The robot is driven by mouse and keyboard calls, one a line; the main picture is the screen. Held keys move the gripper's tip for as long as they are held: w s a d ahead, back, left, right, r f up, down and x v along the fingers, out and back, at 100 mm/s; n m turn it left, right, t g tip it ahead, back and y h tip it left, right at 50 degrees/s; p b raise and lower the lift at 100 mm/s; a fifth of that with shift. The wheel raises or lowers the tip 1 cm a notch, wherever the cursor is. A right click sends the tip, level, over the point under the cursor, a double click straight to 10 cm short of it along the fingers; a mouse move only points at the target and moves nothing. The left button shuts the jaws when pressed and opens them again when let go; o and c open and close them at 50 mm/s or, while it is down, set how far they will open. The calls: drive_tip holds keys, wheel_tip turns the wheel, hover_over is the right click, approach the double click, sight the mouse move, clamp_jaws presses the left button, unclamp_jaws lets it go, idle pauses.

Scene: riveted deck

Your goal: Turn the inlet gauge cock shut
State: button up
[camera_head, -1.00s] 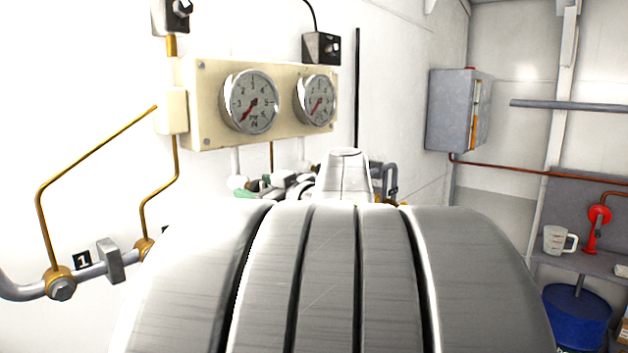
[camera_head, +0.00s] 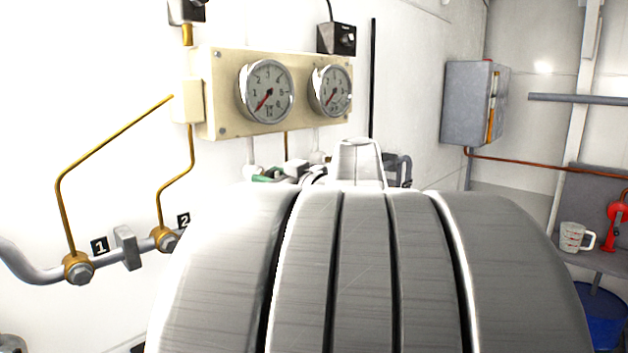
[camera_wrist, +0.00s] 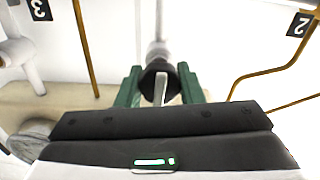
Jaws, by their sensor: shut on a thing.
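In the wrist view, my gripper (camera_wrist: 158,78) has its two green fingers on either side of a dark cock handle (camera_wrist: 157,70) and is shut on it. A pale metal stem runs up from the handle, and a light metal bar shows between the fingers. No label showing whether this is the inlet gauge cock is readable. In the head view, the left gauge (camera_head: 265,90) and right gauge (camera_head: 331,90) sit on a cream panel (camera_head: 220,110). Green finger parts show below the panel; my arm hides most of the gripper and the cock there.
A grey pipe (camera_head: 38,274) with brass fittings (camera_head: 78,268) and tags 1 and 2 runs along the wall at left. Thin brass tubes (camera_head: 62,205) rise from it. A grey box (camera_head: 470,105), a measuring jug (camera_head: 573,237) and a red pump (camera_head: 617,215) are at right.

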drive_tip(key=m+b, duration=0.1)
drive_tip(key=b, duration=0.1)
drive_tip(key=m+b, duration=0.2)
drive_tip(key=shift+f+m, duration=0.25)
drive_tip(key=shift+m, duration=0.05)
drive_tip(key=m+b, duration=0.2)
drive_tip(key=m, duration=0.2)
drive_tip(key=shift+r+m, duration=0.15)
drive_tip(key=shift+m, duration=0.15)
drive_tip(key=m, duration=0.4)
drive_tip(key=shift+w+d+m+b, duration=0.1)
drive_tip(key=shift+m+b, duration=0.2)
drive_tip(key=shift+b, duration=0.1)
drive_tip(key=shift+m+p, duration=0.3)
drive_tip(key=shift+m, duration=1.9)
drive_tip(key=o, duration=1)
drive_tip(key=b+v, duration=0.3)
drive_tip(key=v, duration=1)
drive_tip(key=shift+s+d, duration=0.25)
drive_tip(key=shift+d, duration=0.05)
